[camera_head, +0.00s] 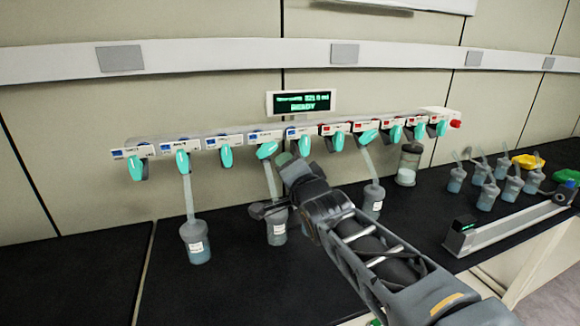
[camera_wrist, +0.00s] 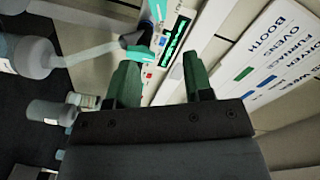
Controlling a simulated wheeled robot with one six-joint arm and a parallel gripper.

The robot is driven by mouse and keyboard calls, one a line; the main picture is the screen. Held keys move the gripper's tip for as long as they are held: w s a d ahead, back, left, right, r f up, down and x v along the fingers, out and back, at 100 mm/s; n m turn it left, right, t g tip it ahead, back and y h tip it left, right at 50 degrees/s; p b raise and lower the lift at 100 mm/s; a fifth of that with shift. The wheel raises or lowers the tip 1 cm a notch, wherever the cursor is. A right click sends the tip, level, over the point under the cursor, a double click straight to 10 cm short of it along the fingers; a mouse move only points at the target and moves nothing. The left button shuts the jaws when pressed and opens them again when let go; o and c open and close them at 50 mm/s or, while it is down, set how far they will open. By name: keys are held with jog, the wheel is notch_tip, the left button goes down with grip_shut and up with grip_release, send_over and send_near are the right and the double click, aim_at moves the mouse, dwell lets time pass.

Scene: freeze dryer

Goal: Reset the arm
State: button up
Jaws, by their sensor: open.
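My gripper (camera_head: 288,160) is raised in front of the freeze dryer manifold (camera_head: 235,140), near its middle. In the wrist view its two green fingers (camera_wrist: 163,85) stand apart with nothing between them. The manifold carries a row of teal valve handles. Three flasks hang from it by tubes: a left flask (camera_head: 195,241), a middle flask (camera_head: 276,232) partly hidden by my gripper, and a right flask (camera_head: 373,200) beside my arm. Flasks also show at the left of the wrist view (camera_wrist: 30,57). Whether my gripper touches a valve or tube is unclear.
On the black bench (camera_head: 100,285) at right are a clear jar (camera_head: 408,165), several loose flasks (camera_head: 487,194), yellow (camera_head: 528,161) and green (camera_head: 567,177) pieces, and a long grey device (camera_head: 510,222). The bench's left part is clear.

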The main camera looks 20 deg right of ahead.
jog(key=shift+d, duration=0.1)
dwell(0.3)
jog(key=s+d+f+n+g+h, duration=0.1)
jog(key=s+f+n+g, duration=0.25)
jog(key=f, duration=0.35)
jog(key=s+d+f+n+g+h, duration=0.1)
jog(key=s+f+n+g, duration=0.1)
jog(key=f+n+g, duration=0.4)
jog(key=s+a+f+n+g+y+p, duration=0.1)
jog(key=s+f+n+g, duration=0.1)
jog(key=s+f+g, duration=0.3)
jog(key=s+f, duration=0.3)
jog(key=s, duration=0.4)
jog(key=shift+a+f, duration=0.2)
jog(key=shift+f, duration=0.1)
